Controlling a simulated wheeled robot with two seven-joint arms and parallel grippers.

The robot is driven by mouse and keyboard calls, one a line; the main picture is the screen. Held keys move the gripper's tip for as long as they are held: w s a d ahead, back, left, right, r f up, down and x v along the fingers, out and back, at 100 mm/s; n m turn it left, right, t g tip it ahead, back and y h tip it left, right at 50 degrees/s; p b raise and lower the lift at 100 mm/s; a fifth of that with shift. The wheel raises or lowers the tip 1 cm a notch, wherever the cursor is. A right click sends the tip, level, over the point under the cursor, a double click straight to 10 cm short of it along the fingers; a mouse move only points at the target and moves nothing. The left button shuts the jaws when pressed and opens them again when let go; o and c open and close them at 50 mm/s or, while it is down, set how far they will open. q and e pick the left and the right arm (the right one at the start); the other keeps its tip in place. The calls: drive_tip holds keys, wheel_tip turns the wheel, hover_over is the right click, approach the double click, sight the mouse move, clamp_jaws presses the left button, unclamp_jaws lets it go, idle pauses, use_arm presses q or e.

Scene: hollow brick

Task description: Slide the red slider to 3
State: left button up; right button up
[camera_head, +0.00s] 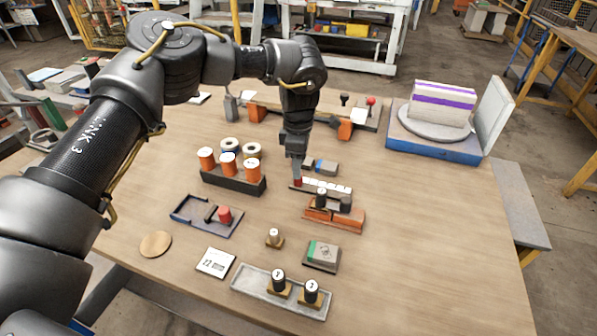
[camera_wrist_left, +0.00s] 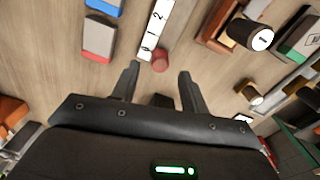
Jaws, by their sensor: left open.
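The red slider (camera_wrist_left: 160,60) is a small round red knob beside the low-number end of a white numbered strip (camera_wrist_left: 155,30), where small digits up to 2 can be made out. In the head view the strip (camera_head: 328,187) lies near the table's middle, and the red slider (camera_head: 298,182) shows at its left end. My left gripper (camera_head: 297,172) points down over that end. In the wrist view its open fingers (camera_wrist_left: 158,72) stand on either side of the knob, which appears just ahead of the fingertips; contact cannot be told. My right gripper is out of view.
An orange holder (camera_head: 345,222) with black knobs sits just in front of the strip. A grey-blue block (camera_head: 326,168) lies behind it. A dark rack (camera_head: 232,181) with orange cylinders stands to the left. Bare table lies to the right.

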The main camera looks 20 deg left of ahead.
use_arm(q)
drive_tip(key=shift+f, duration=1.8)
clamp_jaws()
